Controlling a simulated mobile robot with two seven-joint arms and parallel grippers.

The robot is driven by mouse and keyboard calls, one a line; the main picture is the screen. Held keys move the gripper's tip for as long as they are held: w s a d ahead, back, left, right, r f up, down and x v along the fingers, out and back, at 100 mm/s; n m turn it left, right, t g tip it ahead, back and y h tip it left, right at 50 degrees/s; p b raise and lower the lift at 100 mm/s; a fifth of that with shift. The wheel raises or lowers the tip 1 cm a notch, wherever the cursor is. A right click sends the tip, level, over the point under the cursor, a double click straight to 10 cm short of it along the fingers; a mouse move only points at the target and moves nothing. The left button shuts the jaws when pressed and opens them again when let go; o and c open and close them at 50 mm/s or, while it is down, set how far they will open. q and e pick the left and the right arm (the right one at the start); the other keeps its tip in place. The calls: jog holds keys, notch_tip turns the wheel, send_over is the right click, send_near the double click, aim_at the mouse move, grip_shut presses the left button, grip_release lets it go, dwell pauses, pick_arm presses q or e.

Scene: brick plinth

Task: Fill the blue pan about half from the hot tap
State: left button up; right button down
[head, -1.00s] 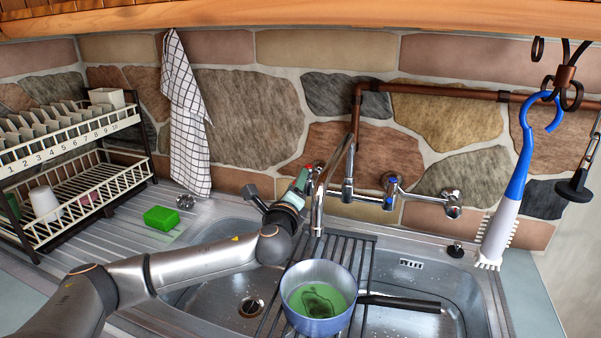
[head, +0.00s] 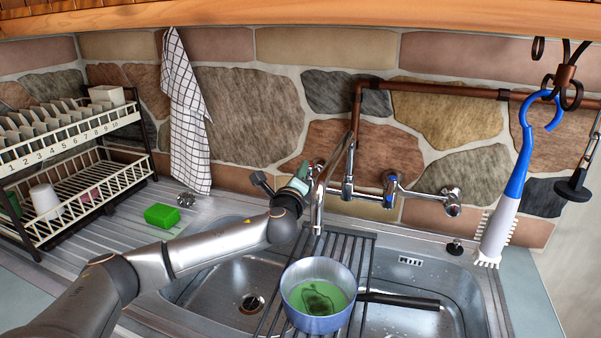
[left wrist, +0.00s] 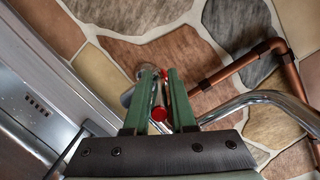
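The blue pan (head: 318,300) stands on the rack over the sink, below the curved tap spout (head: 318,205). Its inside looks green with a dark patch; I see no clear water stream. The red-marked hot tap (left wrist: 158,113) is on the stone wall. My left gripper (head: 303,178) is at the hot tap, left of the spout. In the left wrist view its two green fingers lie either side of the red-tipped handle, with a narrow gap between them. Whether they press on it I cannot tell. My right gripper is not in view.
A blue-marked tap (head: 390,185) is right of the spout. The pan's black handle (head: 400,300) points right over the basin. A green sponge (head: 162,215) lies on the drainer, next to a dish rack (head: 95,200). A blue-white brush (head: 512,195) hangs at right.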

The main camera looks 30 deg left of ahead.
pick_arm(q)
grip_shut()
dwell(1.0)
